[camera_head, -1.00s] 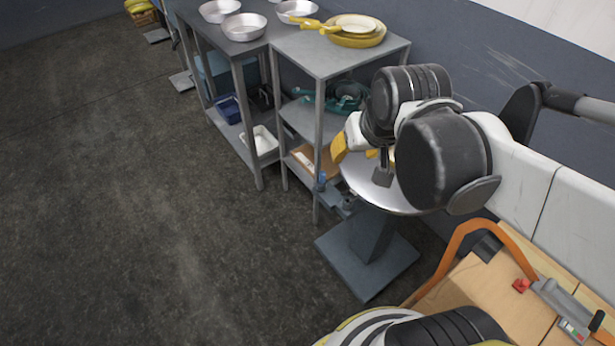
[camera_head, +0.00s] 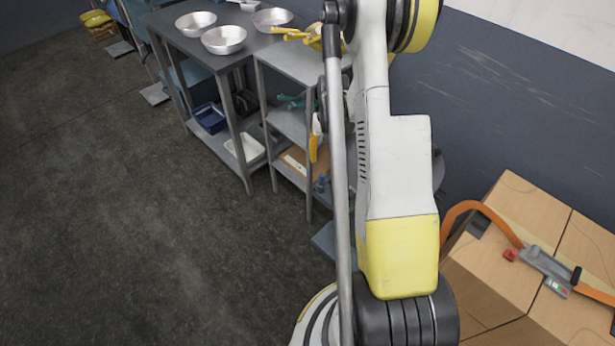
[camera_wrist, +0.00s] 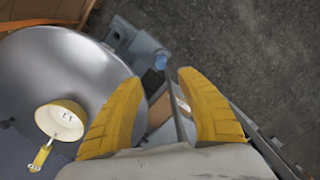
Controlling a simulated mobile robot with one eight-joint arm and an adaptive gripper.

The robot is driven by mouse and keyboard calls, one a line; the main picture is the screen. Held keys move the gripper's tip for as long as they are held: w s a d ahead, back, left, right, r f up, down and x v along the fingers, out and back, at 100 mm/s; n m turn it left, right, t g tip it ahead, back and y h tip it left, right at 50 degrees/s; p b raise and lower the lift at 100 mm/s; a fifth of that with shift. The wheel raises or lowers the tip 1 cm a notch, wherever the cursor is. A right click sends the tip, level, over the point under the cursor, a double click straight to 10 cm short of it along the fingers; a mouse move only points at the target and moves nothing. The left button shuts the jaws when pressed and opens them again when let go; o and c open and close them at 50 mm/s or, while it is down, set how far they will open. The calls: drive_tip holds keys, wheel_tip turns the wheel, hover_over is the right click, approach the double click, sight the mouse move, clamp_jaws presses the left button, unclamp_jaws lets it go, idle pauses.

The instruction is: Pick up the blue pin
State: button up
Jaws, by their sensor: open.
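The blue pin (camera_wrist: 160,61) shows in the wrist view as a small blue piece beside a grey-blue bracket (camera_wrist: 128,42) at the edge of the round metal table (camera_wrist: 75,65). In the head view the pin (camera_head: 321,184) is a small blue spot near the shelf. My gripper (camera_wrist: 159,80) has two yellow fingers spread apart with nothing between them. The pin appears just beyond the gap between the fingertips, apart from them. In the head view only a bit of a yellow finger (camera_head: 313,148) shows beside my arm, which hides most of the round table.
A small yellow pan (camera_wrist: 62,119) lies on the round table. A grey shelf unit (camera_head: 300,68) with yellow pans stands behind, beside a table with metal pans (camera_head: 223,39). Cardboard boxes (camera_head: 530,215) stand at the right. The floor at left is clear.

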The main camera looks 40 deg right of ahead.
sight(322, 175)
wheel_tip(322, 175, down, 5)
drive_tip(key=shift+f+b, duration=0.1)
drive_tip(key=shift+b, duration=0.75)
drive_tip(key=f, duration=0.2)
drive_tip(key=f+b, duration=0.2)
drive_tip(key=f, duration=0.1)
drive_tip(key=shift+w+a+f, duration=0.15)
drive_tip(key=shift+a+f, duration=0.1)
drive_tip(key=shift+f, duration=0.05)
drive_tip(key=shift+r, duration=0.1)
clamp_jaws()
